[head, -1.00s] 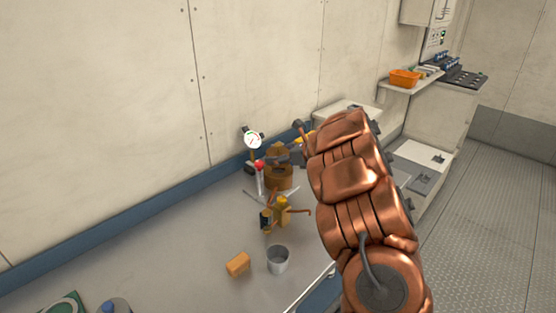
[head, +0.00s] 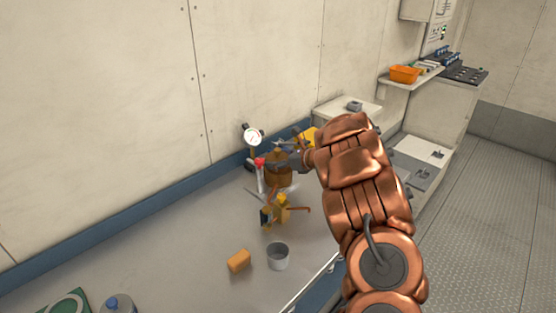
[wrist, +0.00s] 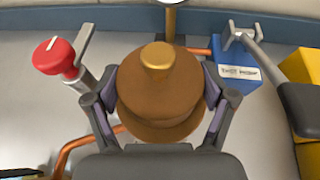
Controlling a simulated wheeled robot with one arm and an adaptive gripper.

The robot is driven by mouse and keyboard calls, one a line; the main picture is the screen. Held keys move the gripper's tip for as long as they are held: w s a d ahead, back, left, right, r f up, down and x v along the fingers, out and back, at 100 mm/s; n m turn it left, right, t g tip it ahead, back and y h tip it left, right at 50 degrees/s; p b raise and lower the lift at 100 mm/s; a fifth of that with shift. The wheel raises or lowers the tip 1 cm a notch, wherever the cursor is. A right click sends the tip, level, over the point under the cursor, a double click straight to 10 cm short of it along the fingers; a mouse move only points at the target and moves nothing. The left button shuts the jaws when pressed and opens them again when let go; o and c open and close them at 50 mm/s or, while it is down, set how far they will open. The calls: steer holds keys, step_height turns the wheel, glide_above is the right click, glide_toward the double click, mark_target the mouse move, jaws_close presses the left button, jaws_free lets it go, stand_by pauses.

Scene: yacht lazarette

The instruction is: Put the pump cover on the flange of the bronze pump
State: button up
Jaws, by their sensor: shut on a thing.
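The pump cover (wrist: 158,82), a brown bronze disc with a raised knob on top, sits between the fingers of my gripper (wrist: 158,100) in the wrist view. My gripper is shut on its sides. Just below it another round brown rim shows, seemingly the flange of the bronze pump (wrist: 160,131). The two overlap in this view, and I cannot tell whether they touch. In the head view the bronze pump (head: 279,178) stands on the bench near the wall, with the cover (head: 279,153) at its top and my gripper (head: 292,160) reaching in from the right.
A red-knobbed valve (wrist: 55,57) stands close on the left. A blue box (wrist: 233,78) and yellow block (wrist: 305,70) are on the right. A gauge (head: 253,136) stands behind.

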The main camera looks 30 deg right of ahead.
steer(key=shift+f, duration=0.15)
steer(key=o, duration=1.2)
